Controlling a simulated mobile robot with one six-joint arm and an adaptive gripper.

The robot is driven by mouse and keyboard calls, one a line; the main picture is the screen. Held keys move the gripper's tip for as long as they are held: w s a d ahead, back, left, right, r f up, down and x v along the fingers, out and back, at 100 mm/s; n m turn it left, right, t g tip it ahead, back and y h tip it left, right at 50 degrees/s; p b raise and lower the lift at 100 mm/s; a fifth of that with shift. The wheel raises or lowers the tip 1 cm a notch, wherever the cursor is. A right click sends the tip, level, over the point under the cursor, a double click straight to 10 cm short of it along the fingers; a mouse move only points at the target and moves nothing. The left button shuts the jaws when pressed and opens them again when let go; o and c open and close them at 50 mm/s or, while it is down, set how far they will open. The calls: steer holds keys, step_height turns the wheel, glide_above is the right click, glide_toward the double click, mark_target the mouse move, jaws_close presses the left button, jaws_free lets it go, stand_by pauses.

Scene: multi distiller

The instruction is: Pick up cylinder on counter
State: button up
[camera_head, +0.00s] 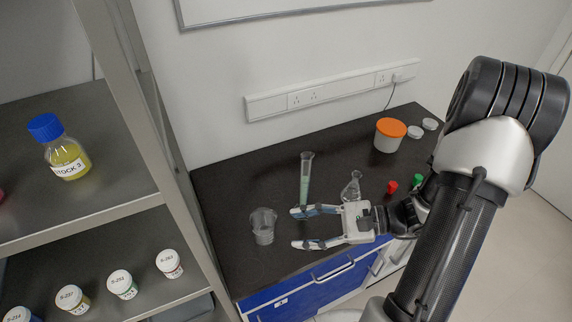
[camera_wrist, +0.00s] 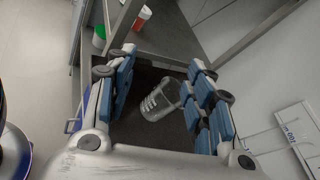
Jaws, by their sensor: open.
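A tall, clear graduated cylinder (camera_head: 304,180) with pale green liquid stands upright on the dark counter (camera_head: 228,178). My gripper (camera_head: 298,228) is open and empty, its fingers pointing left in the head view. Its upper finger overlaps the cylinder's foot in that view and hides part of it; I cannot tell whether they touch. In the wrist view, a clear beaker (camera_wrist: 160,101) shows between the open fingers (camera_wrist: 160,68).
The beaker (camera_head: 263,227) stands left of my fingertips. A conical flask (camera_head: 351,187) stands just behind my gripper. Red (camera_head: 392,187) and green (camera_head: 417,181) caps and an orange-lidded tub (camera_head: 389,136) lie to the right. A metal shelf post (camera_head: 150,120) borders the counter's left.

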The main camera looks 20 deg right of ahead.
steer(key=d+f+m+t+h+p, duration=0.1)
steer(key=d+f+m+t+h, duration=0.15)
steer(key=d+m+t, duration=0.4)
steer(key=m+t+h+p, duration=0.2)
steer(key=m+t+h, duration=0.2)
steer(key=m+h, duration=0.25)
glide_toward(308, 193)
steer(key=shift+y, duration=0.7)
steer(key=x, duration=0.2)
steer(key=f+b+x, duration=0.1)
steer(key=x, duration=0.2)
steer(key=shift+w+d, duration=0.1)
steer(key=shift+d, duration=0.15)
steer(key=shift+r+b+x, duration=0.15)
steer(key=shift+b+x, duration=0.2)
steer(key=shift+x, duration=1.2)
steer(key=shift+r+b+x, duration=0.15)
steer(key=shift+b+x, duration=0.2)
steer(key=shift+x, duration=1.2)
steer(key=shift+d+m, duration=0.1)
steer(key=shift+m, duration=0.2)
jaws_close()
